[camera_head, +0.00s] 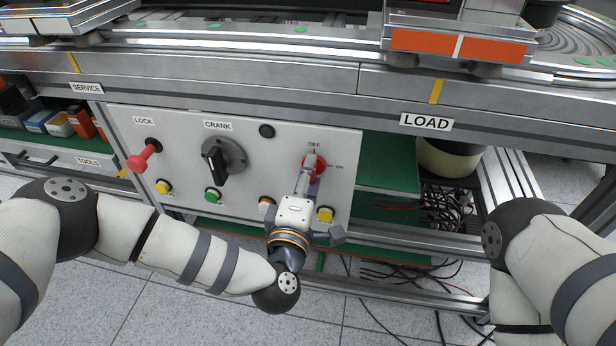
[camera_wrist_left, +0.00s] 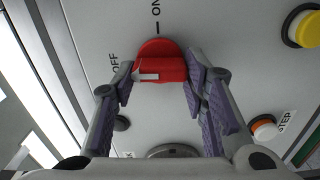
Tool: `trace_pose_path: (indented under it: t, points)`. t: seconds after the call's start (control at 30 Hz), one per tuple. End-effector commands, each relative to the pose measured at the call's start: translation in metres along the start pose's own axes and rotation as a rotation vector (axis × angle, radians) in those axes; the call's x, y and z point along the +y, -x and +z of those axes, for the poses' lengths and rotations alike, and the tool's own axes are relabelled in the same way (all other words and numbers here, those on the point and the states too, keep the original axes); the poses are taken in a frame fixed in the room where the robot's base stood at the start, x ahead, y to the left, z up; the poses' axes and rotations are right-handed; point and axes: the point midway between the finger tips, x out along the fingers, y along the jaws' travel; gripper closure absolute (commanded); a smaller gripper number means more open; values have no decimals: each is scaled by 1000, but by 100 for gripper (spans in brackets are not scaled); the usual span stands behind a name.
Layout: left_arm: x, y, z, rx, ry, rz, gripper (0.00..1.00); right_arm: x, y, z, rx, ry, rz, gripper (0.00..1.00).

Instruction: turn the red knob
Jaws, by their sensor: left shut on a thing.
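The red knob (camera_head: 318,165) sits on the white panel near its right end, with OFF printed above it and ON to its right. In the left wrist view the knob (camera_wrist_left: 172,69) is a red disc with a raised bar; the white mark on the bar lies on the OFF side. My left gripper (camera_head: 311,167) reaches up to the knob and hides part of it. In the left wrist view its purple-padded fingers (camera_wrist_left: 162,73) are shut on the bar, one at each end. My right arm shows at the right edge; its gripper is out of view.
Loose cables (camera_head: 440,205) hang in the open bay to the right.

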Motion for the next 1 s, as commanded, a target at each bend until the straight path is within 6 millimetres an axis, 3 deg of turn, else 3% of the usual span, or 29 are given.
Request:
trace_pose_path:
  t: [0.73, 0.77, 0.83, 1.0]
  points:
    - [-1, 1, 1, -4, 79, -4, 88, 0, -3, 0, -5, 0, 0, 60]
    - [-1, 1, 1, -4, 79, -4, 56, 0, -3, 0, -5, 0, 0, 60]
    - [-1, 1, 1, -3, 78, -3, 40, 0, -3, 0, -5, 0, 0, 60]
    - [-1, 0, 1, -2, 77, -2, 40, 0, -3, 0, -5, 0, 0, 60]
